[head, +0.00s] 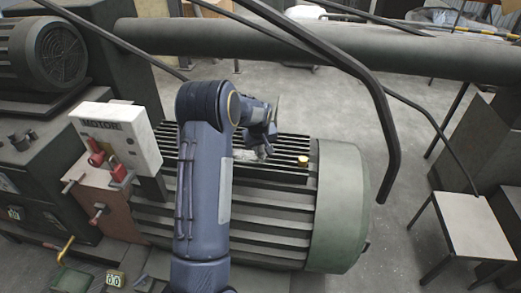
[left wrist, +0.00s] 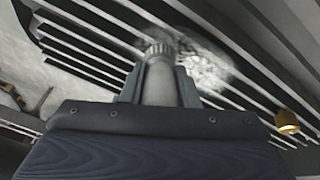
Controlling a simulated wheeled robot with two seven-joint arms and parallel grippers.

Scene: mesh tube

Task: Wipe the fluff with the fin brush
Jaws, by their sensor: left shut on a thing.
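The fluff (head: 245,155) is a pale grey patch on the dark fins on top of the green motor (head: 340,205). In the left wrist view the fluff (left wrist: 205,65) spreads over several fins just beyond the gripper. My left gripper (head: 264,137) is over the fins beside the fluff, partly hidden by its own arm. In the left wrist view it (left wrist: 157,88) is shut on the fin brush (left wrist: 158,80), a pale round handle with a ridged collar. The brush's far end lies by the fluff; I cannot tell whether it touches. My right gripper is not in view.
A yellow cap (head: 303,160) stands on the motor right of the fluff. A white MOTOR box (head: 117,138) with red levers is at left. A thick pipe (head: 330,47) crosses behind, and a bent dark bar (head: 383,130) hangs at right. A stool (head: 475,228) stands at far right.

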